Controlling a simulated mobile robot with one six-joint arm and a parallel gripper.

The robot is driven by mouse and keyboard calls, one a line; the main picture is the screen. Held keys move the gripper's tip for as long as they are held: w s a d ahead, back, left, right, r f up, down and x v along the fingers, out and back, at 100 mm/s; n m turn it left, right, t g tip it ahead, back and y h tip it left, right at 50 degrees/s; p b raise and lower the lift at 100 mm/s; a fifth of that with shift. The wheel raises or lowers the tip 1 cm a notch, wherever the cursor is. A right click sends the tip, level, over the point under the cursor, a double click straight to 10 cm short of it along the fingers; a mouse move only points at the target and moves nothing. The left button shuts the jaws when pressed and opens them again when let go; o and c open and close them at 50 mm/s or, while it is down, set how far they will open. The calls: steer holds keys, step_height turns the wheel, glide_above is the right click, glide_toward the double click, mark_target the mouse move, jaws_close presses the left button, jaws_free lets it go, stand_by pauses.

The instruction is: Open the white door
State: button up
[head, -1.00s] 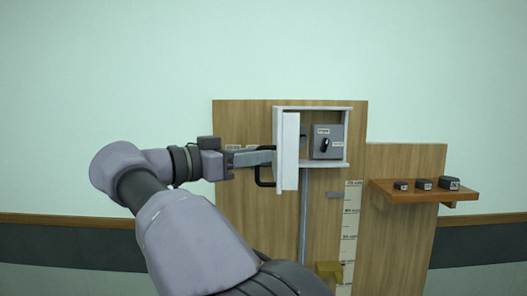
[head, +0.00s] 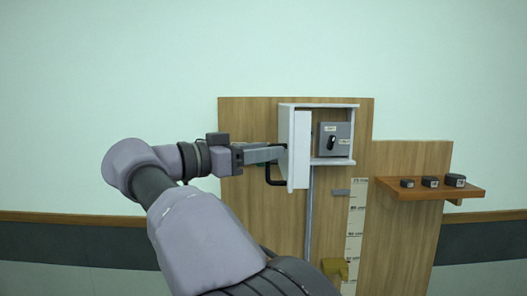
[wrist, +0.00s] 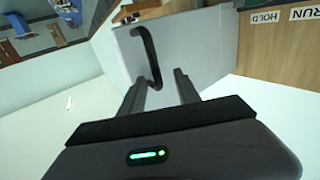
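The white door (head: 301,150) stands swung out from the left side of an open white box (head: 349,106) on a wooden panel. Its black bar handle (head: 270,175) is on the door's left-facing side. My gripper (head: 272,152) is at that side, level with the handle's upper part; the door hides its tips. In the wrist view the door's face (wrist: 195,45) fills the top middle, with the handle (wrist: 147,52) on it. My gripper's two fingers (wrist: 158,84) are apart, with the handle's near end between their tips. Contact with it is unclear.
Inside the box is a grey switch unit (head: 333,139) with a black knob. A wooden shelf (head: 430,190) at the right carries three small dark blocks. A yellow block (head: 334,267) and a marked scale (head: 356,225) are below. Space left of my arm is clear.

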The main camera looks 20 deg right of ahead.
steer(key=shift+w+a+f, duration=0.1)
steer(key=shift+f, duration=0.15)
stand_by(0.3)
steer(key=p+v, duration=0.1)
steer(key=v, duration=1.6)
steer(key=shift+a+p, duration=0.2)
steer(key=shift+p, duration=0.15)
steer(key=shift+r, duration=0.15)
